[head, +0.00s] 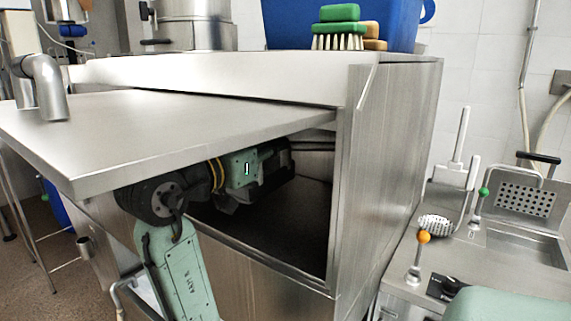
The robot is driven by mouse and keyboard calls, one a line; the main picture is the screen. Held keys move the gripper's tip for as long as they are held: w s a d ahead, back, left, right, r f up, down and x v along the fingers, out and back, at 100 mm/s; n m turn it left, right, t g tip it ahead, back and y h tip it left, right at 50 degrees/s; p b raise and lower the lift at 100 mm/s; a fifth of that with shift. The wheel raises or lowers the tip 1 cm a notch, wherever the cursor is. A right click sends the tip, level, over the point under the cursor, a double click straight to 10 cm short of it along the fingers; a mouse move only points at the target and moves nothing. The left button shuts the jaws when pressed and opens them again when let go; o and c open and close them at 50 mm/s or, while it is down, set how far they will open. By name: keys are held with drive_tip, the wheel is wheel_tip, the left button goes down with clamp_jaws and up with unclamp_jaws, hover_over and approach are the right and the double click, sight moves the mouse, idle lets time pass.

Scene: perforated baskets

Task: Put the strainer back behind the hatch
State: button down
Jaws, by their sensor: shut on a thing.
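The hatch (150,130) is a flat steel panel, swung up and open at the front of a steel cabinet. The dark compartment (300,215) behind it is open below the panel. My green and black arm reaches in under the hatch from the front. My gripper (280,162) is inside the opening, near the upper part of the compartment. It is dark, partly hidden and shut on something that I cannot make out. I cannot identify the strainer in this view.
The cabinet's right wall (385,170) and lower front edge frame the opening. A blue tub (400,25), brushes (338,27) and a steel pot (192,25) stand on top. At right, a counter holds a perforated metal piece (525,198), a small perforated head (436,225) and ball-topped levers (423,237).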

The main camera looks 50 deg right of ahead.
sight(245, 194)
drive_tip(key=d, duration=0.2)
drive_tip(key=d+p, duration=0.1)
drive_tip(key=d, duration=0.1)
drive_tip(key=shift+w+r, duration=0.1)
drive_tip(key=shift+r, duration=0.1)
drive_tip(key=shift+d+f, duration=0.2)
drive_tip(key=shift+f, duration=0.4)
drive_tip(key=shift+d+f, duration=0.2)
drive_tip(key=shift+f, duration=0.4)
wheel_tip(245, 194, down, 4)
drive_tip(key=shift+f+p, duration=0.1)
drive_tip(key=shift+p, duration=0.6)
drive_tip(key=shift+w+d+f, duration=0.1)
drive_tip(key=shift+f, duration=0.25)
drive_tip(key=c, duration=1.5)
unclamp_jaws()
drive_tip(key=a+b, duration=0.1)
drive_tip(key=a, duration=0.3)
drive_tip(key=a+b, duration=0.1)
drive_tip(key=a, duration=0.3)
drive_tip(key=s+a+b, duration=0.1)
drive_tip(key=a, duration=0.3)
